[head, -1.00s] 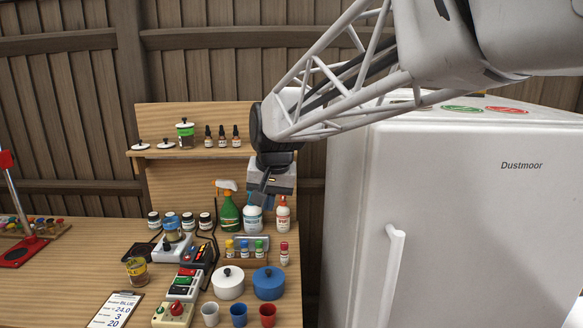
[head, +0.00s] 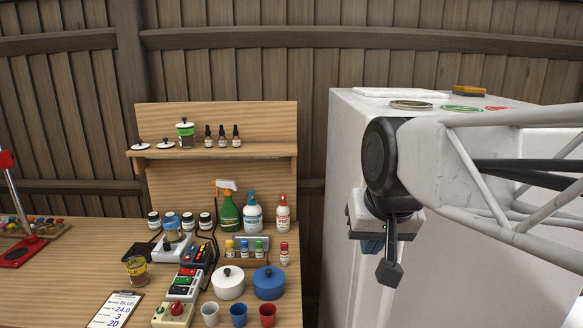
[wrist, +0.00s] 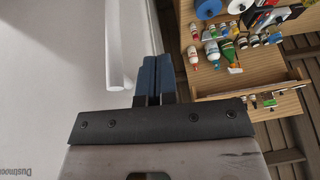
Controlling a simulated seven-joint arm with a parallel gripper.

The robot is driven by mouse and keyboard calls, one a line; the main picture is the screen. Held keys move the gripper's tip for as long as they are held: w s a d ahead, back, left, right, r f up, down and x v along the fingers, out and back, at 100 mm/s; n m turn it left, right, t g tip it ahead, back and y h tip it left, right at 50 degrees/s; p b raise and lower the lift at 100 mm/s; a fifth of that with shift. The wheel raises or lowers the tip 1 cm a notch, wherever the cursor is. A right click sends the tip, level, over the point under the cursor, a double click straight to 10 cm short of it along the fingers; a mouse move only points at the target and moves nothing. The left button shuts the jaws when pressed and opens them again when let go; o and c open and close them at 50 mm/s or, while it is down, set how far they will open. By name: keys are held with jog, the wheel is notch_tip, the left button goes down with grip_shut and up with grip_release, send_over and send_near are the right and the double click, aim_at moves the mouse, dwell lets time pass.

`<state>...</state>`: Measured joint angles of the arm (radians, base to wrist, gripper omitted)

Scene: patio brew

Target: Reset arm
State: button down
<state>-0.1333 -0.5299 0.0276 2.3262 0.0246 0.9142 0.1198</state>
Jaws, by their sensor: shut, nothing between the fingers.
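My gripper (head: 371,245) hangs in front of the white fridge (head: 345,170) in the head view, to the right of the wooden bench. In the wrist view its two blue fingers (wrist: 157,62) lie side by side, closed with nothing between them. The fridge handle (wrist: 117,45) shows just left of the fingers in the wrist view. My arm hides much of the fridge front in the head view.
The bench (head: 75,262) holds a white pot (head: 228,284), a blue pot (head: 269,284), cups, several bottles, a clipboard (head: 116,310) and a red stand (head: 20,250).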

jog(key=shift+s+d+f+t, duration=0.25)
jog(key=shift+s+d+f, duration=0.9)
jog(key=shift+s, duration=1.6)
jog(key=shift+s+d+f+t, duration=0.25)
jog(key=shift+s+d+f, duration=0.25)
jog(key=shift+s+d, duration=1.75)
notch_tip(320, 180, down, 9)
jog(key=g+h, duration=0.1)
jog(key=g, duration=0.2)
jog(key=shift+w+a, duration=0.2)
jog(key=shift+a, duration=0.2)
